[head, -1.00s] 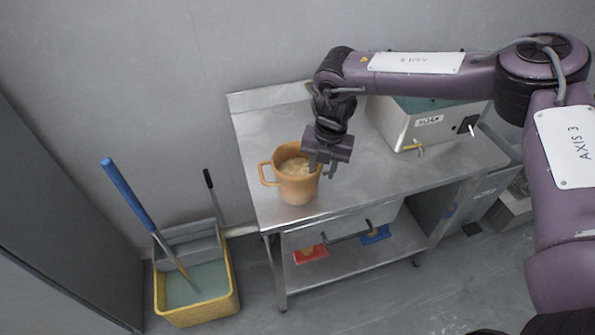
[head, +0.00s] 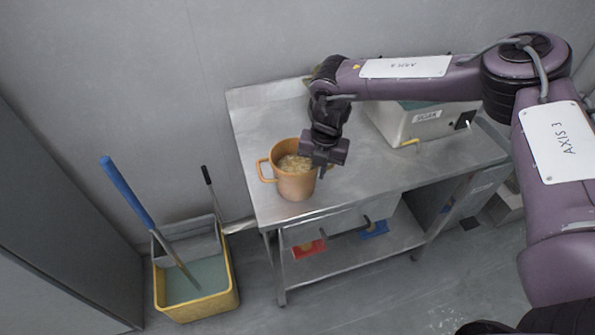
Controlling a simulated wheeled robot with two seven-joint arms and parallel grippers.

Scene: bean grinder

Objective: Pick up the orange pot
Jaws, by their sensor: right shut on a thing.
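The orange pot (head: 293,186) stands upright at the left end of the metal table, with pale, lumpy contents inside. One handle sticks out on its left side, and a bit of the other shows on its right. My right gripper (head: 322,172) points down at the pot's right side and is shut on the pot there. The fingers partly hide the right handle, so the exact spot of the hold is hard to see. My left gripper is not in view.
A grey machine (head: 425,122) with a label and a yellow spout stands behind on the right. The metal table (head: 375,180) is clear in the middle. A yellow mop bucket (head: 200,306) with a blue-handled mop stands on the floor at left. Red and blue items lie on the lower shelf.

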